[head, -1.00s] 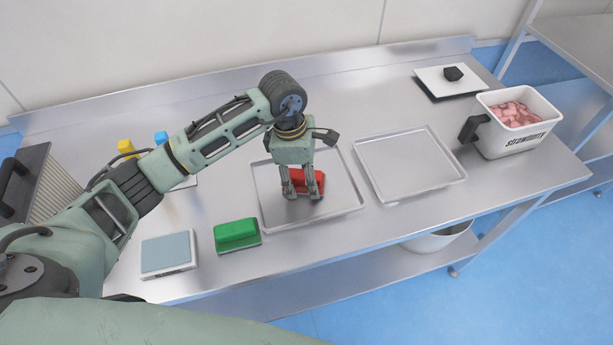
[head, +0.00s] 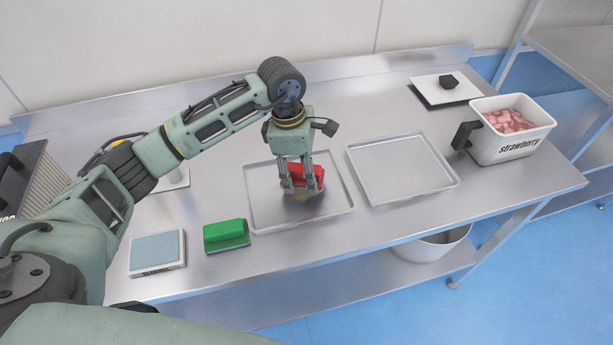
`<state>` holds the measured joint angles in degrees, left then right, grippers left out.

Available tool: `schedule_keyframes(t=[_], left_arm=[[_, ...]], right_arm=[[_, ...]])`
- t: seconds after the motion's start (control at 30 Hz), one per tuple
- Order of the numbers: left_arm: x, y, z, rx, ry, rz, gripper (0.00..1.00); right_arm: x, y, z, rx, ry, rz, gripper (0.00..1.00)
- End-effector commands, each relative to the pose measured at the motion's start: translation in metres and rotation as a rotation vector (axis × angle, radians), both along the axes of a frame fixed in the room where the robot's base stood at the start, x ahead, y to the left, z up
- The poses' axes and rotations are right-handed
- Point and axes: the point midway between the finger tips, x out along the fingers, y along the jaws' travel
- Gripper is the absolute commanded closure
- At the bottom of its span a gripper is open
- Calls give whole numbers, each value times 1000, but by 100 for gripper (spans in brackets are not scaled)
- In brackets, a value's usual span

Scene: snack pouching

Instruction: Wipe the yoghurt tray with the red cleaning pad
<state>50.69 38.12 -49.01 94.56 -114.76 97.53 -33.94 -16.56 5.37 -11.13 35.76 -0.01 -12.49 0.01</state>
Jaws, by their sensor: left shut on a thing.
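My left gripper (head: 299,189) is shut on the red cleaning pad (head: 318,176), its fingers pointing down. The pad is over the middle of the left metal tray (head: 262,217), low at its floor; whether it touches is hard to tell. The fingers hide part of the pad. A second, similar tray (head: 400,170) lies to the right and looks empty. No label shows which tray is for yoghurt. My right gripper is not in view.
A green pad (head: 226,232) and a grey-blue-topped slab (head: 156,250) lie front left. A bin (head: 432,245) stands below the table (head: 380,228).

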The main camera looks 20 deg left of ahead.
Motion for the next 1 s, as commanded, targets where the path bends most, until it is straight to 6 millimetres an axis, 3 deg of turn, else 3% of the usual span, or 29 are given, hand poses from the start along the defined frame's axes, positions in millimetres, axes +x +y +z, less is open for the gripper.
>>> schedule_keyframes(t=[0.23, 0.5, 1.0], left_arm=[[2, 6, 26, 0, -2, 5, 70], [3, 12, 48, -1, -2, 9, 70], [3, 13, 51, -1, -2, 10, 70]], right_arm=[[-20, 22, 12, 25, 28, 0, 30], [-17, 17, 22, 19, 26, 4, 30], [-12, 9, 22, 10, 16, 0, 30]])
